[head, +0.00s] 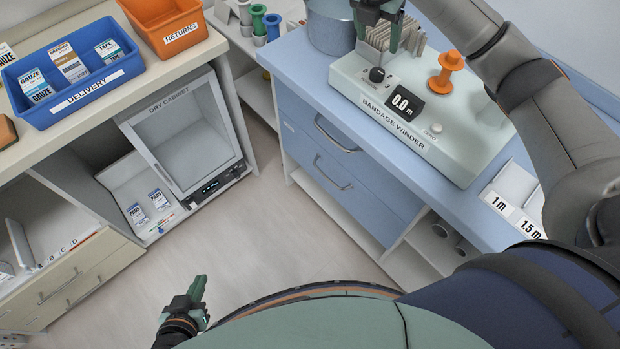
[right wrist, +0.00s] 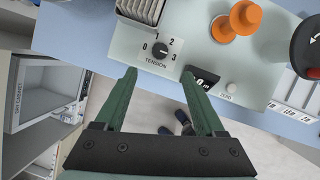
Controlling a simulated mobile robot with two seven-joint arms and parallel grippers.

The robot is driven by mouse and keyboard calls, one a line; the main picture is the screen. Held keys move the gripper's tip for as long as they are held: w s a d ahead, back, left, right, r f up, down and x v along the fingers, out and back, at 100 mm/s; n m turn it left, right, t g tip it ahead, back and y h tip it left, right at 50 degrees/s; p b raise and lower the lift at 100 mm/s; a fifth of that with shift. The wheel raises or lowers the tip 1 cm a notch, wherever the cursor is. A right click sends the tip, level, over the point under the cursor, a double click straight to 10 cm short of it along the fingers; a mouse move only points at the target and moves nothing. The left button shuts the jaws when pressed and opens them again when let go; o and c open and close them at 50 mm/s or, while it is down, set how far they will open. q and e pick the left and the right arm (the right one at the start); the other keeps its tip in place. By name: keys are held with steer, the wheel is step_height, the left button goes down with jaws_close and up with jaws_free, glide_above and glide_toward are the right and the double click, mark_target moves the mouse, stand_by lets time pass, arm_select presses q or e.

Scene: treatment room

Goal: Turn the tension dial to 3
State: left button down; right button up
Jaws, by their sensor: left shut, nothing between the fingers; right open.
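The bandage winder (head: 455,137) stands on the blue cabinet top, with a black tension dial (head: 377,74) at its left end. In the right wrist view the dial (right wrist: 160,50) is ringed by the marks 0, 1, 2 and 3; I cannot tell for sure which mark its pointer is on. My right gripper (head: 381,42) is open just above the dial, its fingers apart and pointing down. In the right wrist view the dial lies just beyond the fingertips (right wrist: 158,74), apart from them. My left gripper (head: 196,292) is shut and empty, low over the floor.
The display (head: 405,102) reads 0.0 m, near a ZERO button (head: 435,129) and an orange spool (head: 447,72). A rack of grey plates (head: 393,36) stands close behind the dial.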

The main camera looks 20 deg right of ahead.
steer(key=a+f+m+t+y+b, duration=0.1)
steer(key=a+f+m+y, duration=0.1)
steer(key=a+f, duration=0.45)
steer(key=a+f+m+t+y, duration=0.1)
steer(key=a+f+m+y, duration=0.15)
steer(key=f, duration=0.65)
steer(key=s+a+f+m+t+y+b, duration=0.1)
steer(key=s+a+f+m, duration=0.3)
steer(key=f, duration=0.3)
steer(key=s+a+f+m+y+b, duration=0.1)
steer(key=s+a+f+m, duration=0.2)
steer(key=f, duration=0.4)
steer(key=shift+s+a+f+m+t, duration=0.15)
steer(key=shift+s+a+m+t, duration=0.25)
steer(key=shift+s+m, duration=0.7)
steer(key=shift+s+n+y, duration=0.25)
